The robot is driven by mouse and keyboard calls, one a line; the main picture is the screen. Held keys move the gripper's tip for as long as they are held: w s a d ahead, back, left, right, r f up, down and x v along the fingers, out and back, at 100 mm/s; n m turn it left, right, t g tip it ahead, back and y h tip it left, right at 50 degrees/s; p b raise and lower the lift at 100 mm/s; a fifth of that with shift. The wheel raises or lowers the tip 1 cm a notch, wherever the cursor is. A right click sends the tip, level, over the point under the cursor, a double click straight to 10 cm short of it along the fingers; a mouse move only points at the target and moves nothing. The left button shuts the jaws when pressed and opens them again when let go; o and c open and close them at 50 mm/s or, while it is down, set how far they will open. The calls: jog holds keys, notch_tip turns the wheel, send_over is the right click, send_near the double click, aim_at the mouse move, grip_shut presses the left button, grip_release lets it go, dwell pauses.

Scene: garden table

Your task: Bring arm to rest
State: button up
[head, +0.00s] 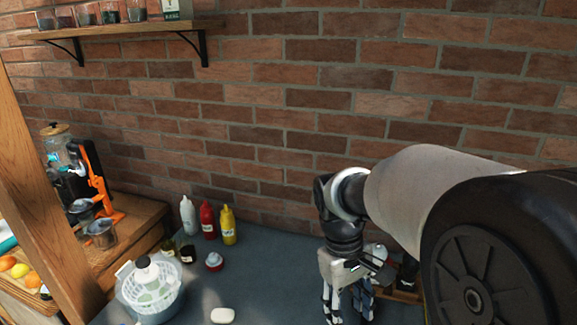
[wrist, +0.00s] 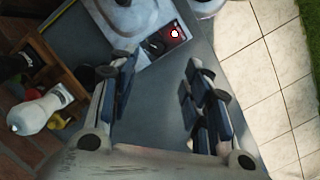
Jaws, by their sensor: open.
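My gripper (head: 347,295) hangs down over the grey table top (head: 262,262) at the lower middle right of the head view. In the wrist view my gripper (wrist: 160,105) shows its two dark jointed fingers spread apart. Nothing is between them, and the grey surface shows through the gap. My arm reaches in from the right of the head view and hides part of the table behind it.
A white bottle (head: 188,215), a red bottle (head: 208,219) and a yellow bottle (head: 228,225) stand near the brick wall (head: 300,130). A white basket (head: 150,305) and a white bar (head: 222,315) are left of my gripper. A wooden caddy (wrist: 62,75) lies left in the wrist view.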

jog(key=s+d+r+m+t+b, duration=0.1)
jog(key=s+m+t+b, duration=0.1)
jog(key=s, duration=0.6)
jog(key=s+d+r+m+t+y+b, duration=0.1)
jog(key=s+r+m+t, duration=0.1)
jog(key=s, duration=0.5)
jog(key=m+t, duration=0.1)
jog(key=t, duration=0.1)
jog(key=shift+s+t+y+b, duration=0.3)
jog(key=shift+s+b, duration=0.05)
jog(key=shift+s, duration=0.05)
